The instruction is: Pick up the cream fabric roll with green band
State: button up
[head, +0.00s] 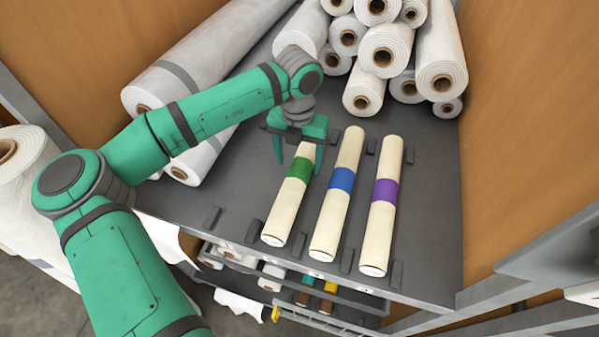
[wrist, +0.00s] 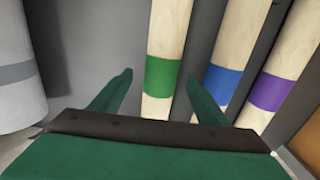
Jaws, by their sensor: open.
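The cream fabric roll with green band (head: 284,212) lies on the grey shelf, leftmost of three cream rolls. Its far end is partly hidden behind my gripper (head: 298,160). The fingers are apart with a gap on both sides of the roll. My gripper is at the far part of the roll; I cannot tell how high it is above the shelf.
A blue-banded roll (head: 330,222) lies close to the right, then a purple-banded roll (head: 379,234). Small dark stops (head: 211,219) stand between the rolls. White rolls (head: 388,46) are stacked at the back; large wrapped rolls (head: 190,67) lie left. An orange-brown wall (head: 520,150) borders the right.

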aim_at(299, 167)
jog(key=shift+d+f, duration=0.1)
jog(key=shift+f, duration=2)
jog(key=shift+s, duration=0.1)
jog(key=c, duration=1.5)
jog(key=shift+o, duration=0.2)
jog(key=shift+r, duration=0.1)
